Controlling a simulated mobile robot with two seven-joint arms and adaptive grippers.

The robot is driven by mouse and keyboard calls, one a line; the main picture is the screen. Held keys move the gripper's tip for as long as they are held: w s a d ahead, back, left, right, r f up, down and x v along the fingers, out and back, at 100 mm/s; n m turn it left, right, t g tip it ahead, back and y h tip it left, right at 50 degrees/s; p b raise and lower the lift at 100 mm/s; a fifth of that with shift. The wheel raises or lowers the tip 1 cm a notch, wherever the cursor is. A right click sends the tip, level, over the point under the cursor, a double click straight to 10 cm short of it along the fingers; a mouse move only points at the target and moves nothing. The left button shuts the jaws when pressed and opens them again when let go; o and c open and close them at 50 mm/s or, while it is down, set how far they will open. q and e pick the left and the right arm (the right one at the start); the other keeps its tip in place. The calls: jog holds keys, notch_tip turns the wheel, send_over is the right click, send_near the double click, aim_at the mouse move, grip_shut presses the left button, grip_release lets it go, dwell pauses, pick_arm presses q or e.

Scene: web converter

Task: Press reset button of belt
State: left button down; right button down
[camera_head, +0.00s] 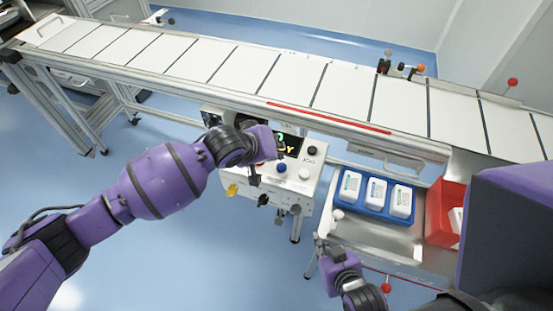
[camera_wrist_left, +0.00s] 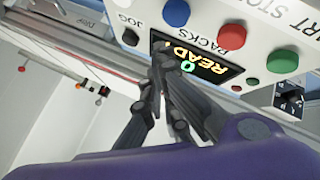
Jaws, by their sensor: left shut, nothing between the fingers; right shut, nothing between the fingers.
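The belt's control box (camera_head: 300,187) stands in front of the conveyor. Its top panel has a lit display (camera_head: 291,144), a black button (camera_head: 312,150) and a blue button (camera_head: 281,167). In the left wrist view the panel is upside down: the display (camera_wrist_left: 212,65) reads READY, with the blue button (camera_wrist_left: 176,12), a red button (camera_wrist_left: 232,37) and a green button (camera_wrist_left: 282,60). No reset label is readable. My left gripper (camera_wrist_left: 160,62) is shut and empty, its fingertips overlapping the display's edge; contact cannot be told. My right gripper (camera_head: 320,242) is shut and empty by the tray table.
The conveyor belt (camera_head: 240,65) runs across the back. A blue tray (camera_head: 375,213) with white packs and a red bin (camera_head: 437,205) stand on a metal table (camera_head: 380,240) at right. The floor left of the box is clear.

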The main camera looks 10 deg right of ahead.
pick_arm(q)
jog(key=shift+r, duration=1.4)
